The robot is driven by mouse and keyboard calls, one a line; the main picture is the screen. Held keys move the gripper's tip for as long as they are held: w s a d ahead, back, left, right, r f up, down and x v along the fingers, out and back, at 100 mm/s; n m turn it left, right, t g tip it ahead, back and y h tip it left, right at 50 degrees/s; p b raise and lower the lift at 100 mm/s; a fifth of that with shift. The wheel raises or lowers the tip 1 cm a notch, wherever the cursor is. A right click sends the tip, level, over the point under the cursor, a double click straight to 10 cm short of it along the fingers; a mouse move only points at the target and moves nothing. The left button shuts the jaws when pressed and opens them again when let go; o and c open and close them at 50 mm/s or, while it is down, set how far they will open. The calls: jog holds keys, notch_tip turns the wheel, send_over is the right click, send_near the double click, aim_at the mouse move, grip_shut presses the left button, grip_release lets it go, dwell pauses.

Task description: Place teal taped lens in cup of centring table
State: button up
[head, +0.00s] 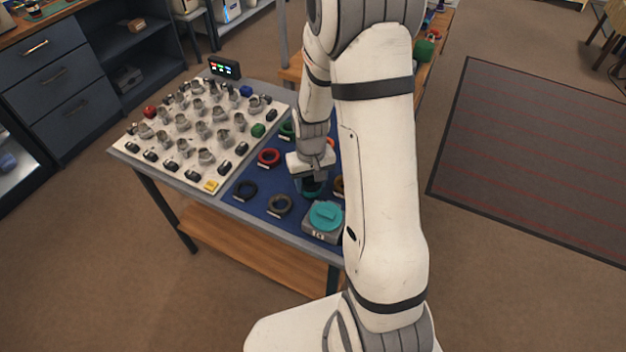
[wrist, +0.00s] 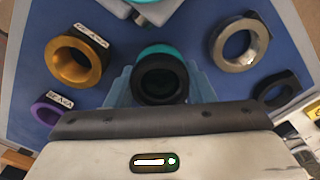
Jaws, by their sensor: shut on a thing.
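The teal taped lens (wrist: 160,80) is a short black barrel with a teal band, held between the two pale blue fingers of my gripper (wrist: 161,88) in the wrist view. In the head view my gripper (head: 311,184) is over the blue mat, with the dark teal lens (head: 312,190) below it. The centring table looks to be the grey block with a teal round top (head: 325,216) at the mat's front corner, just right of and nearer than my gripper. Its edge shows at the top of the wrist view (wrist: 150,10). The inside of its cup cannot be made out.
On the blue mat (head: 262,204) stand a red ring (head: 269,157), a black ring (head: 245,190) and a grey ring (head: 279,205). A gold ring (wrist: 75,60) and a silver ring (wrist: 240,45) flank the lens. A white board (head: 160,165) of small parts fills the left side.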

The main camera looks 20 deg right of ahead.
jog(key=o, duration=1.1)
jog(key=shift+o, duration=0.2)
